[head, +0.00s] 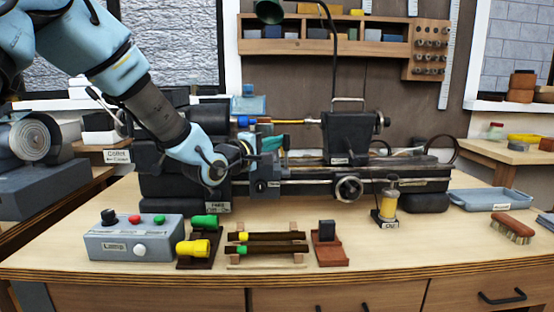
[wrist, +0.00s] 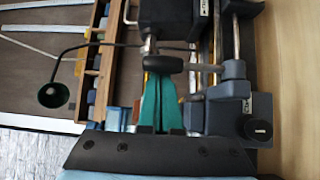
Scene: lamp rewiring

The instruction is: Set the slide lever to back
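The slide lever shows in the wrist view as a grey rod with a black oval knob (wrist: 163,63), in front of my fingertips. Its rod runs right toward a dark grey block on the lathe (wrist: 228,70). My gripper (wrist: 160,80) has teal fingers that lie close together, with their tips at the knob. The knob hides the very tips, so I cannot tell whether they touch it. In the head view my gripper (head: 270,143) is over the lathe carriage (head: 264,188), left of the tailstock (head: 350,138). The lever is not clear there.
In front of the lathe stand a grey control box (head: 133,238), a yellow-and-green part on a stand (head: 194,248), a wooden rack (head: 268,250) and a small oiler (head: 388,205). A blue tray (head: 491,199) and a brush (head: 512,229) lie right. A green lamp (head: 269,11) hangs above.

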